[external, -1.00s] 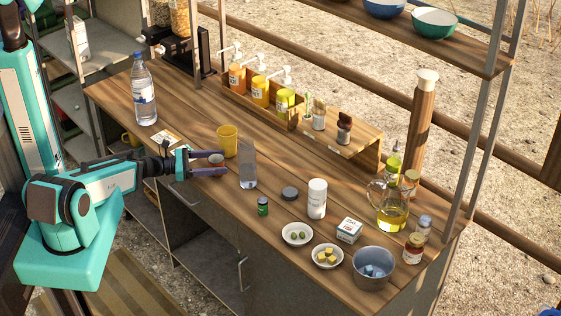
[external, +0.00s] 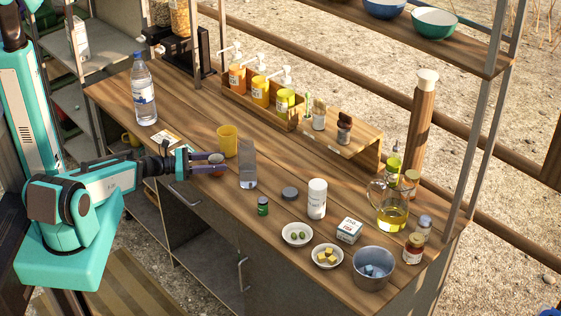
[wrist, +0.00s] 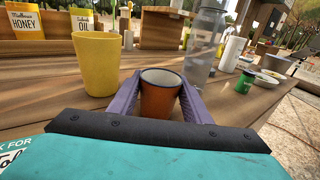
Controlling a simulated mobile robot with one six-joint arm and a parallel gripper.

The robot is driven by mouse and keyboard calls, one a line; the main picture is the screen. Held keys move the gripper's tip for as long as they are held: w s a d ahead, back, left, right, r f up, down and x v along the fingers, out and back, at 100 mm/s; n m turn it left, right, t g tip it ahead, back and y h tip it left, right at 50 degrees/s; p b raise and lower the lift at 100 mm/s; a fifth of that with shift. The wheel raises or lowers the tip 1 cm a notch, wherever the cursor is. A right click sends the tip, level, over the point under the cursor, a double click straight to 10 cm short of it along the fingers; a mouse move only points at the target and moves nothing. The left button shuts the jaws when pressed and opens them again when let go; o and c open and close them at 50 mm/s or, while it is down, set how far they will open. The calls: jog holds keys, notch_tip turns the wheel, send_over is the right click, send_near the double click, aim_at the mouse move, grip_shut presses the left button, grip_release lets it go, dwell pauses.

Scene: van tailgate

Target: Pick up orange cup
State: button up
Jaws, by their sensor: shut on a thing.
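A yellow cup (external: 228,141) stands just behind my gripper, and a tall clear container (external: 248,165) stands close to the right. A water bottle (external: 143,90) is at the left. Small jars and bowls fill the right end. A pump-bottle rack (external: 262,107) lines the back.

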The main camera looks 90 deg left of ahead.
jog(key=shift+r, duration=0.15)
jog(key=shift+r+b, duration=0.7)
jog(key=shift+r, duration=1.75)
jog(key=shift+r+p, duration=2.35)
jog(key=shift+p, duration=0.05)
